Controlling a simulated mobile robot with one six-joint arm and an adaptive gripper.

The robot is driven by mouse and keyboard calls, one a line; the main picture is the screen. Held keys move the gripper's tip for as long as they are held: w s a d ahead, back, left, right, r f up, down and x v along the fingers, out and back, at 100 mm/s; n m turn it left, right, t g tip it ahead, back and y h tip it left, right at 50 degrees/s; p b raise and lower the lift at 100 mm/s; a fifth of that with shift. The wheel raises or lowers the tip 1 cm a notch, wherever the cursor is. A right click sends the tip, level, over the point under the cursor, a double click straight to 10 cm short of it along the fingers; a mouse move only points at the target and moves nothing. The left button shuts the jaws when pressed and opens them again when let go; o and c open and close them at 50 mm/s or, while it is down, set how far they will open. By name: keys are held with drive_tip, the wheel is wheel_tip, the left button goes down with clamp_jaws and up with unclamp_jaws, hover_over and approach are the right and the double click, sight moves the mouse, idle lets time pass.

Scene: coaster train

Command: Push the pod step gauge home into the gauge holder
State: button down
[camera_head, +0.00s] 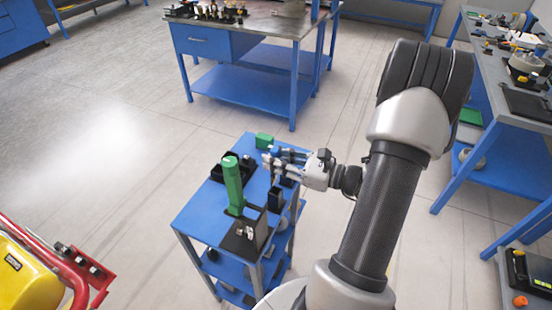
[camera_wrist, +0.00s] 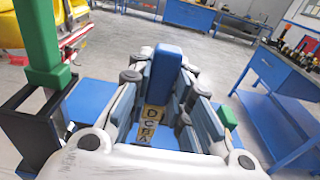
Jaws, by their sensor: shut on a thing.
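My gripper (camera_head: 272,160) is over the far right part of the small blue cart. In the wrist view its fingers (camera_wrist: 163,95) are closed around a blue stepped piece, which I take to be the pod step gauge (camera_wrist: 163,72). Yellow squares with letters, D and C among them, run down it. I cannot tell which black fixture is the gauge holder. A black open-topped box (camera_head: 276,199) stands just below my gripper in the head view. Whether the gauge touches any holder is not visible.
A tall green post (camera_head: 233,187) stands on the cart (camera_head: 200,207), left of my gripper. A black plate with an upright (camera_head: 243,240) sits at the near edge, a green block (camera_head: 264,140) at the far edge. A blue workbench (camera_head: 210,45) stands beyond.

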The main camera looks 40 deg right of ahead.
sight(274, 182)
drive_tip(key=shift+f, duration=0.15)
drive_tip(key=shift+f+b, duration=0.6)
drive_tip(key=shift+f, duration=0.15)
wheel_tip(274, 182, down, 8)
drive_tip(key=b, duration=0.5)
idle(3.9)
drive_tip(key=c, duration=1.4)
unclamp_jaws()
drive_tip(key=shift+r, duration=0.15)
drive_tip(key=shift+o, duration=0.2)
drive_tip(key=o, duration=0.8)
drive_tip(key=shift+p+v, duration=0.55)
drive_tip(key=shift+v, duration=3)
